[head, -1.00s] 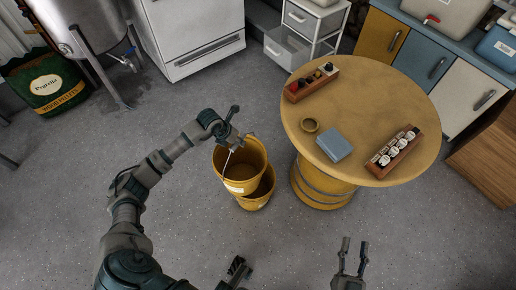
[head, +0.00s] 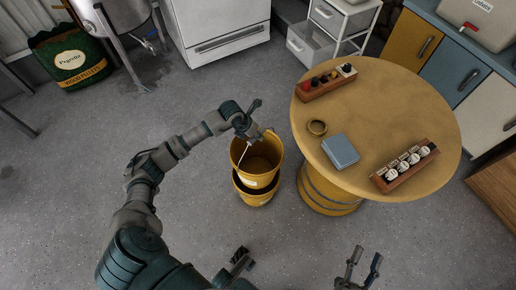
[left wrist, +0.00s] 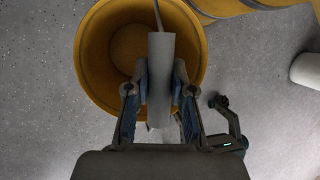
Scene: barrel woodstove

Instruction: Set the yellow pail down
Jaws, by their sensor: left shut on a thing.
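A yellow pail (head: 263,163) hangs from my left gripper (head: 255,128), which is shut on its grey handle grip (left wrist: 160,65). The pail looks empty, and its open mouth and inside wall (left wrist: 95,55) show in the left wrist view. A second yellow pail (head: 256,196) is directly below it, mostly covered by the held one. I cannot tell whether the two touch or how far one is inside the other. My right gripper (head: 361,267) is at the bottom of the head view, empty, its fingers apart.
A round yellow table (head: 400,110) on a yellow drum base (head: 328,192) stands just right of the pails. It bears two wooden racks, a ring and a blue box (head: 340,150). A pellet bag (head: 70,58) and a white stove (head: 215,25) stand behind. Floor left of the pails is clear.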

